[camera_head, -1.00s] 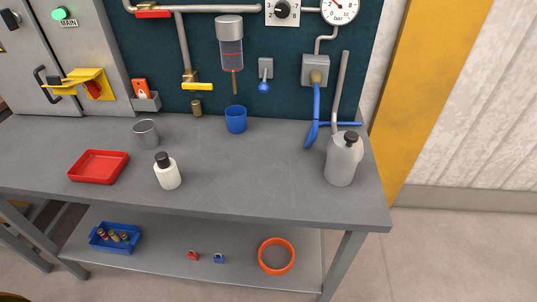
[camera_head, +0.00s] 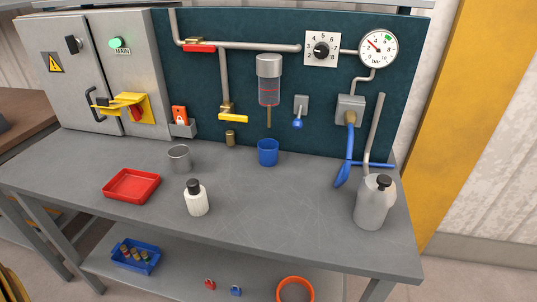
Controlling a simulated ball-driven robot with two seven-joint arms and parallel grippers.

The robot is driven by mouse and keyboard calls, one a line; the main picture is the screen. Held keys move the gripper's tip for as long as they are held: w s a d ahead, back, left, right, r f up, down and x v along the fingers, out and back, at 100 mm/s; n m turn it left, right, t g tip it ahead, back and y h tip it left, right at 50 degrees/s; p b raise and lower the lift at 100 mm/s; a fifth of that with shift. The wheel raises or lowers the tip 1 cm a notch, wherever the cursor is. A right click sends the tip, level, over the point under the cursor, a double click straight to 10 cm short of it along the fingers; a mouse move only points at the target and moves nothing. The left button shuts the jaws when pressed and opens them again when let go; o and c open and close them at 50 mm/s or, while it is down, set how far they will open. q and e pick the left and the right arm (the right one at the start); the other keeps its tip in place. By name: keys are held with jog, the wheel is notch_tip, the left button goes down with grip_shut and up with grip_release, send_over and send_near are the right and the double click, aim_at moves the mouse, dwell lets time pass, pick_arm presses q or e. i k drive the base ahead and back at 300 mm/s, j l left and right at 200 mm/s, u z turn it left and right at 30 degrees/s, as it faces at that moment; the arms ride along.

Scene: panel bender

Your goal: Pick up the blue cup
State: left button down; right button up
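The blue cup (camera_head: 268,153) stands upright near the back of the grey workbench (camera_head: 290,215), close to the dark teal panel. It is below the clear filter bowl (camera_head: 268,90) and its thin brass outlet tube, with a gap between them. No gripper is beside the cup. Neither of my grippers shows in the view.
A metal cup (camera_head: 179,158), red tray (camera_head: 131,185) and white bottle with black cap (camera_head: 196,199) stand left of the blue cup. A grey jug (camera_head: 373,203) and a blue hose (camera_head: 347,160) are to the right. The bench front between bottle and jug is clear.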

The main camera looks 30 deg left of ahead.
aim_at(268, 153)
jog(key=u, duration=0.8)
